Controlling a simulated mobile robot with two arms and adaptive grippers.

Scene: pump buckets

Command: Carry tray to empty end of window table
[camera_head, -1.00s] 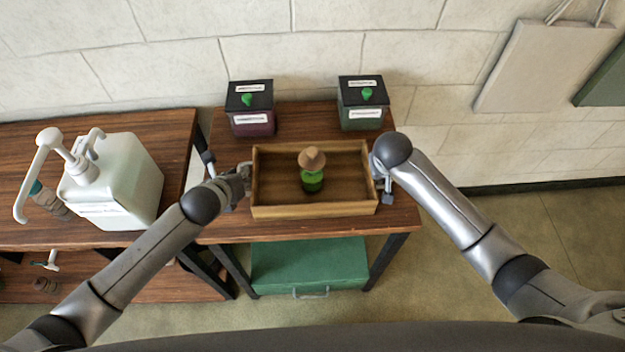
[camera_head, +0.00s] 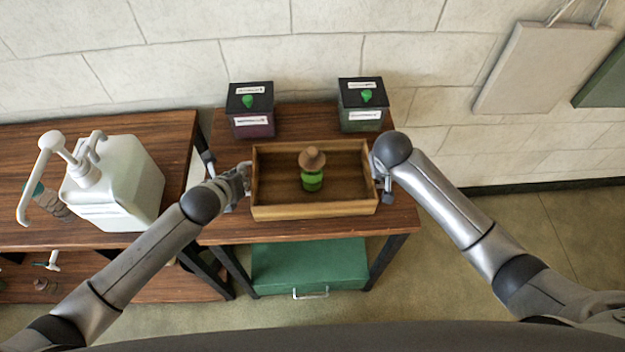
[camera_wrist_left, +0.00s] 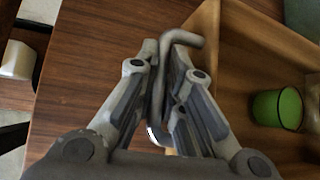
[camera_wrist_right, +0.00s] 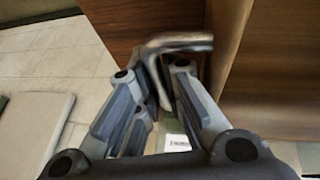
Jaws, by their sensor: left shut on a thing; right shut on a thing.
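The wooden tray (camera_head: 315,211) is in the middle of the head view, over the small wooden table (camera_head: 225,228). I cannot tell whether it rests on the table or hangs just above it. A green jar with a brown knobbed top (camera_head: 312,180) stands inside it, and its green part shows in the left wrist view (camera_wrist_left: 277,107). My left gripper (camera_head: 243,178) is shut on the tray's left metal handle (camera_wrist_left: 185,40). My right gripper (camera_head: 381,175) is at the tray's right end, shut on the right metal handle (camera_wrist_right: 180,42).
Two dark-lidded bins (camera_head: 251,110) (camera_head: 362,105) with green knobs stand behind the tray. A white pump container (camera_head: 125,185) stands on another wooden table (camera_head: 165,130) at left. A green case (camera_head: 310,264) is below the small table. Open floor lies to the right.

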